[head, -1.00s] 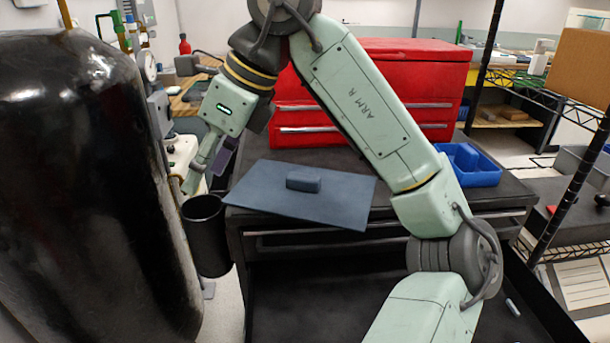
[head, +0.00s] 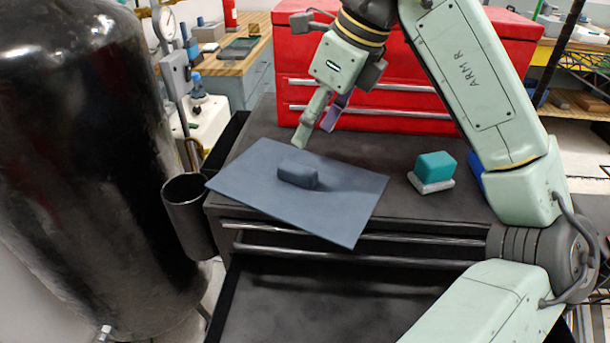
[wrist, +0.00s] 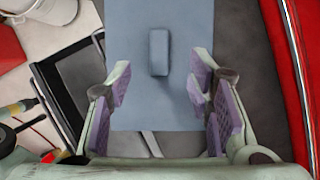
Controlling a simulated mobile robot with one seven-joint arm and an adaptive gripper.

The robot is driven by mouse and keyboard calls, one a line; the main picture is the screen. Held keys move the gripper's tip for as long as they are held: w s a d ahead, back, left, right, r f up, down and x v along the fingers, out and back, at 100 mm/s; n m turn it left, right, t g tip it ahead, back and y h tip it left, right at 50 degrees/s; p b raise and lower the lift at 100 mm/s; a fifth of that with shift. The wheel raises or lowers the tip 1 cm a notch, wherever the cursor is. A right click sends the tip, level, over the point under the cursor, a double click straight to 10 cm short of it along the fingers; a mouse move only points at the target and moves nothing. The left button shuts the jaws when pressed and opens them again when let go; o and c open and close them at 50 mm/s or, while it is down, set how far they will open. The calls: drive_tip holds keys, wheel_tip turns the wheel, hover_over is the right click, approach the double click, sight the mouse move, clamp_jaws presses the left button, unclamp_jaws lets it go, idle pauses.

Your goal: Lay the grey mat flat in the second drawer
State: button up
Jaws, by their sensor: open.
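The blue-grey mat (head: 240,185) lies on the dark cart top, its front part jutting past the front edge above the drawers. A dark grey-blue block (head: 298,175) rests on it; the block (wrist: 159,52) also shows in the wrist view. My gripper (head: 316,128) is open and empty above the cart top, just behind the mat's back edge. In the wrist view, its purple-padded fingers (wrist: 160,95) are spread wide, with the mat (wrist: 135,80) beyond them. A dark drawer (head: 330,300) stands open below the front handles; its number in the stack is hard to tell.
A red tool chest (head: 400,100) stands at the back of the cart. A teal block (head: 436,165) on a pale pad (head: 431,184) sits right of the mat. A black cup holder (head: 188,215) hangs at the cart's left side, near a large black tank (head: 80,170).

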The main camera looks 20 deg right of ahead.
sight(298, 168)
drive_tip(key=x, duration=0.3)
drive_tip(key=shift+a+f, duration=0.15)
drive_tip(key=shift+f, duration=0.1)
drive_tip(key=shift+s+d+p+x, duration=0.15)
drive_tip(key=shift+p+x, duration=0.35)
drive_tip(key=shift+x, duration=0.9)
drive_tip(key=shift+s+d+p+x, duration=0.15)
drive_tip(key=shift+p+x, duration=0.35)
drive_tip(key=shift+x, duration=0.85)
drive_tip(key=shift+f, duration=0.15)
clamp_jaws()
